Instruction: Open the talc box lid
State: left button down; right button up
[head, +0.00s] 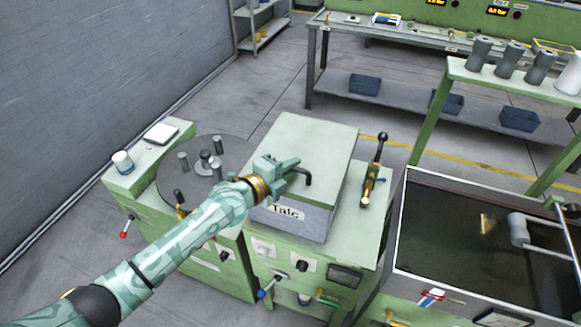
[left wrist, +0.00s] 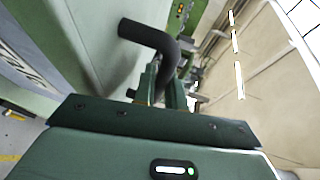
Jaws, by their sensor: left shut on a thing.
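The talc box (head: 314,222) stands on the green machine in the middle of the head view, with a "Talc" label on its grey-blue front. Its pale green lid (head: 310,135) lies flat on top and looks closed. A dark bent lid handle (head: 308,178) sticks out at the lid's front edge; it also shows in the left wrist view (left wrist: 148,36). My left gripper (head: 291,170) is shut on this handle; its fingers show around the handle's lower part in the left wrist view (left wrist: 168,88). My gripper hides part of the lid's front edge. My right gripper is not in view.
A round turntable (head: 172,188) with metal pegs is left of the box. A brass valve with a black handle (head: 373,172) stands close on the right. A dark open tank (head: 460,235) is further right. A workbench (head: 400,45) stands behind, across open floor.

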pick_arm(q)
jog(key=w+d+r+g+y+p, duration=0.1)
jog(key=w+r+g+p, duration=0.1)
jog(key=r+p, duration=0.3)
jog(key=w+d+r+n+g+y+p, duration=0.1)
jog(key=w+r+p, duration=0.3)
jog(key=r, duration=0.6)
jog(key=shift+w+d+n+g+y+p, duration=0.15)
jog(key=shift+w+n+g+y+p, duration=0.2)
jog(key=shift+w+g, duration=0.3)
jog(key=c, duration=1.5)
grip_release()
jog(key=shift+o, duration=0.2)
jog(key=v, duration=1.6)
jog(key=shift+r+b, duration=0.2)
jog(key=shift+b, duration=0.1)
